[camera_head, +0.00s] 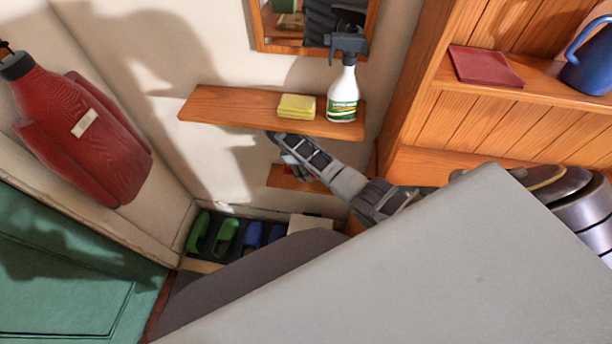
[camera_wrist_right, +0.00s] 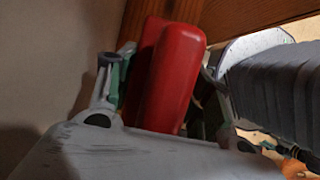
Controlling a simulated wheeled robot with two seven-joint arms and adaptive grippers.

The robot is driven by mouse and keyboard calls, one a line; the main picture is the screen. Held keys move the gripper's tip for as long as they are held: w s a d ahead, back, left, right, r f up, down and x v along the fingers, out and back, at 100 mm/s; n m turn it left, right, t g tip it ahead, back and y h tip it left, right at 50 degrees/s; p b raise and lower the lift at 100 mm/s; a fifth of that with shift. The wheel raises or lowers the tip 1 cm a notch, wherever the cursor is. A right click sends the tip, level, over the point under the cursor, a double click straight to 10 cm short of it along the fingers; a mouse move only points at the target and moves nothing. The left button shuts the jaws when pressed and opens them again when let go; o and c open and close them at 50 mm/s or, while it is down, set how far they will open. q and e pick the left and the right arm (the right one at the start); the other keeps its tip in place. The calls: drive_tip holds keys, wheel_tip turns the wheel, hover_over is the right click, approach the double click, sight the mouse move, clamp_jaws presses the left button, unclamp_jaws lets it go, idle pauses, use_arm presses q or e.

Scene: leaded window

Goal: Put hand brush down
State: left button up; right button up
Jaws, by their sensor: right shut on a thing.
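My right gripper (camera_head: 290,155) is below the upper wooden shelf and close above a small lower wooden shelf (camera_head: 312,184). In the right wrist view, the fingers stand on either side of a smooth red block, the hand brush (camera_wrist_right: 178,78), and are shut on it. Only a trace of red shows at the gripper in the head view. The brush's bristles are hidden, and I cannot tell whether it touches the lower shelf. My left gripper is out of view.
The upper shelf (camera_head: 225,107) bears a yellow sponge (camera_head: 297,105) and a spray bottle (camera_head: 343,92). A mirror (camera_head: 262,40) hangs above. Green and blue shoes (camera_head: 225,236) stand below. A red coat (camera_head: 75,130) hangs left. A wooden cupboard (camera_head: 440,125) stands right.

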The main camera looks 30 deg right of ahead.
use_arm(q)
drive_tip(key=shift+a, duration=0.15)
use_arm(e)
drive_tip(key=shift+f+b, duration=0.3)
drive_tip(key=shift+f, duration=1.25)
drive_tip(key=shift+w+d+f, duration=0.1)
drive_tip(key=shift+w+f, duration=0.05)
drive_tip(key=shift+f, duration=0.2)
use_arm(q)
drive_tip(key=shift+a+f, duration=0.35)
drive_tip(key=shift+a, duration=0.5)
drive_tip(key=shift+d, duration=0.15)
use_arm(e)
drive_tip(key=shift+f, duration=0.2)
drive_tip(key=o, duration=0.5)
drive_tip(key=shift+o, duration=0.6)
drive_tip(key=shift+f, duration=0.1)
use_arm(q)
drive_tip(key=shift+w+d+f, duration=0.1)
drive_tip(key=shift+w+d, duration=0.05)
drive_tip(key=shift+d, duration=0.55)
